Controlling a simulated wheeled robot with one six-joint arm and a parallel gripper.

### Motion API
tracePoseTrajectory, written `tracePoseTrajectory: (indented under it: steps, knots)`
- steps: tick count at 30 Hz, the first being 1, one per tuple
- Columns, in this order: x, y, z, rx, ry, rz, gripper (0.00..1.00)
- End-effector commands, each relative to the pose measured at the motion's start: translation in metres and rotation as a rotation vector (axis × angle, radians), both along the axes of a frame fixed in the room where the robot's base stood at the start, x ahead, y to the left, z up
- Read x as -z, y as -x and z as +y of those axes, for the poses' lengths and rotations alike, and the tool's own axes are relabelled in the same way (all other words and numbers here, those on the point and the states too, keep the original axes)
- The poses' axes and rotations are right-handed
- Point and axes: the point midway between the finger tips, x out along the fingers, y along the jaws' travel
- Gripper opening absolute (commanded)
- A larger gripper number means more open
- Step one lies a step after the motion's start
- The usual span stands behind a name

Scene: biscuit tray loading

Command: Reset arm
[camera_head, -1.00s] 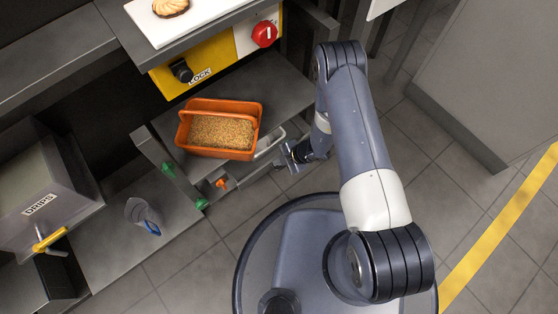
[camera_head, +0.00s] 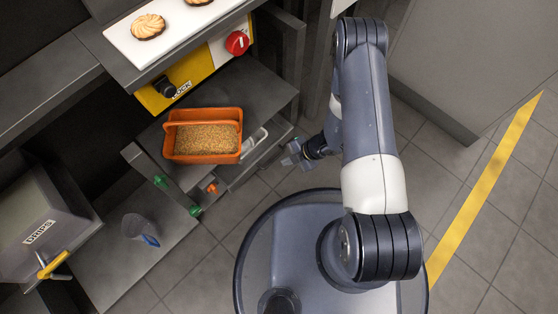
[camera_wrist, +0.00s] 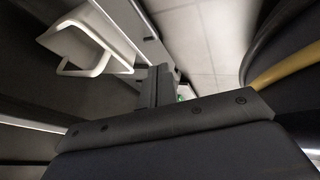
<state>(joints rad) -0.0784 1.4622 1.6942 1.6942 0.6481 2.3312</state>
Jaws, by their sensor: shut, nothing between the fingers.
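My gripper (camera_head: 292,158) is at the end of my bent arm, to the right of the low shelf, over the tiled floor. Its fingers are shut and hold nothing. In the wrist view my gripper (camera_wrist: 158,88) shows as dark fingers pressed together at the middle. A white bar handle (camera_wrist: 85,52) is at the upper left of that view, apart from the fingers.
An orange handled basket (camera_head: 240,150) of brown grains stands on the low shelf. Above it are a white tray (camera_head: 120,35) with biscuits, a yellow LOCK panel (camera_head: 150,97) and a red knob (camera_head: 237,43). Floor lies clear right.

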Motion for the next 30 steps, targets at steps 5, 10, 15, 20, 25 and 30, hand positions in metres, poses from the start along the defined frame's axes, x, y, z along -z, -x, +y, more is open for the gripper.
tracePoseTrajectory:
  steps: [5, 10, 15, 20, 25, 30]
  knots:
    - [-0.008, 0.000, -0.006, 0.001, 0.001, 0.000, 0.00]
    - [-0.007, 0.000, -0.006, 0.000, 0.000, 0.000, 0.00]
    - [-0.006, 0.000, -0.005, 0.000, 0.000, 0.000, 0.00]
    - [0.007, 0.001, 0.003, -0.003, 0.000, 0.001, 0.00]
    - [0.033, 0.001, 0.022, -0.005, 0.001, 0.001, 0.00]
    - [0.061, 0.000, 0.042, -0.004, 0.000, 0.000, 0.00]
